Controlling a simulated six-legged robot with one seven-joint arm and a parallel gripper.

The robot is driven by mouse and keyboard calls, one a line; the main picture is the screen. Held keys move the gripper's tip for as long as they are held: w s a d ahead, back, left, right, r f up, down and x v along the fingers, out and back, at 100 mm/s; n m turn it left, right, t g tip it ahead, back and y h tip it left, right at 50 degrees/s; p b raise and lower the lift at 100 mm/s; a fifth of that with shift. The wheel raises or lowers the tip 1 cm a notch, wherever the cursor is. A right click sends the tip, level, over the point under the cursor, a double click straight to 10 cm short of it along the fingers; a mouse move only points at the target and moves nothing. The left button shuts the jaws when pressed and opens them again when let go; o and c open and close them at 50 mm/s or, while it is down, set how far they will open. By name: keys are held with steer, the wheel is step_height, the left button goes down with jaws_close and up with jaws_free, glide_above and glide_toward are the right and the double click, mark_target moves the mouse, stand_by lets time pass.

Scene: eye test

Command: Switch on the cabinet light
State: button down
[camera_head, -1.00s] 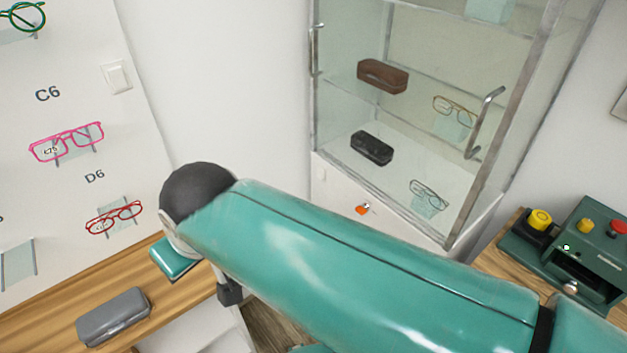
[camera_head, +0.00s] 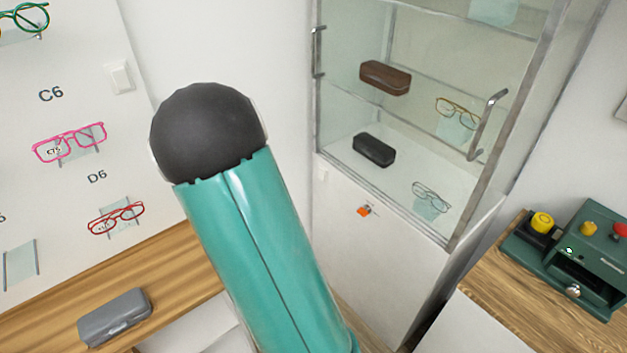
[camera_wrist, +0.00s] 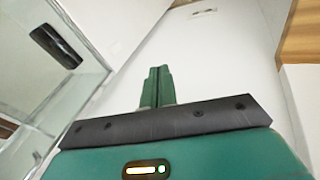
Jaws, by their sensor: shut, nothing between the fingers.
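The glass-fronted cabinet (camera_head: 385,235) stands at the centre right of the head view, with a white lower panel. A small pale rectangular piece (camera_head: 322,174) is at that panel's upper left; I cannot tell its switch position. A small orange item (camera_head: 364,211) is on the panel's front. A white wall switch (camera_head: 121,77) is on the left display wall. My gripper (camera_wrist: 157,72) shows in the wrist view, its green fingers together and empty, with the cabinet glass to its left. The gripper is not visible in the head view, where my arm fills the middle.
Cases and glasses stand on the cabinet shelves; a black case (camera_wrist: 55,45) shows in the wrist view. The cabinet has metal handles (camera_head: 487,125). A grey case (camera_head: 115,316) lies on the left wooden counter. A green device (camera_head: 575,255) stands on the right counter.

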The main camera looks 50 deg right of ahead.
mark_target(322, 174)
steer(key=w+d+f+n+g+h, duration=0.1)
steer(key=d+f+g+h, duration=0.1)
steer(key=d+f, duration=1.2)
steer(key=shift+w+d+f+g+h, duration=0.15)
steer(key=shift+d+f+g+h, duration=0.25)
steer(key=shift+d+h, duration=0.55)
steer(key=shift+f, duration=0.1)
steer(key=d+r+x, duration=0.1)
steer(key=x, duration=1.2)
steer(key=shift+d+r, duration=0.25)
